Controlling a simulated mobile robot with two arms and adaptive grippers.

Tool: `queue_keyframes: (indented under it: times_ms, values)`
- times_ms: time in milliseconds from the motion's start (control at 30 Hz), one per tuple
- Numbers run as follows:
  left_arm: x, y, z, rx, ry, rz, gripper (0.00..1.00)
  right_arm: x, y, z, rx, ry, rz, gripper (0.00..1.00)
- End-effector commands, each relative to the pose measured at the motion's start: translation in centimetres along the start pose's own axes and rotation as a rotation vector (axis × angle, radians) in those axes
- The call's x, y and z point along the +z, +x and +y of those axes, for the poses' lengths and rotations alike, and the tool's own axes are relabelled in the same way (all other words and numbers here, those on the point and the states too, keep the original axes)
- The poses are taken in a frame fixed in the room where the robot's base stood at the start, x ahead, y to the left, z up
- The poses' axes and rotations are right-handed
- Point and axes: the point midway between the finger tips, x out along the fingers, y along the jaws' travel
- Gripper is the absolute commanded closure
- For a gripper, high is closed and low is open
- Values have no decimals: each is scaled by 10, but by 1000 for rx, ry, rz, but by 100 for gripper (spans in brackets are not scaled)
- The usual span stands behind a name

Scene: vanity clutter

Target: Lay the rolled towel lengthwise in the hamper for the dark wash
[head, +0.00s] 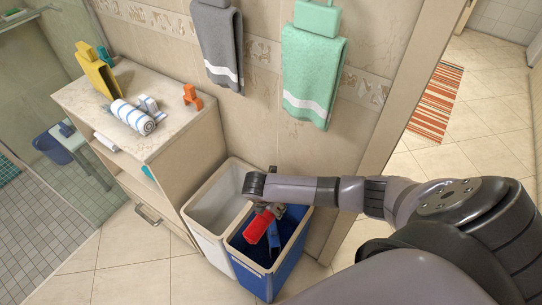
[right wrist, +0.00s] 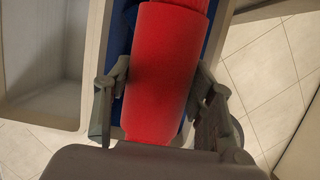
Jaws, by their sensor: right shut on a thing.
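The rolled towel (head: 257,229) is red. My right gripper (head: 268,209) is shut on it, and the towel slants down from the fingers over the opening of the blue hamper (head: 287,268). In the right wrist view, the red towel (right wrist: 165,70) lies between the two fingers of the gripper (right wrist: 158,98), with the hamper's blue inside showing behind it. I cannot tell whether the towel touches the hamper. A blue item (head: 273,236) shows inside the hamper beside the towel. My left gripper is not in view.
A white hamper (head: 203,243) stands directly left of the blue one. A cabinet (head: 185,145) with a blue-striped rolled towel (head: 133,117) on top is further left. Grey (head: 219,45) and mint (head: 312,75) towels hang on the wall. The doorway is at right.

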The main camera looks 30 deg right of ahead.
Motion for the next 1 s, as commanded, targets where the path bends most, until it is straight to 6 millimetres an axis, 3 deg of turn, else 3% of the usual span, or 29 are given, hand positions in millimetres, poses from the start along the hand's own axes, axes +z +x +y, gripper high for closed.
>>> queue_keyframes:
  times_ms: [1000]
  values:
    - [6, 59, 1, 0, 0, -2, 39, -26, 81, 0, 1, -1, 0, 83]
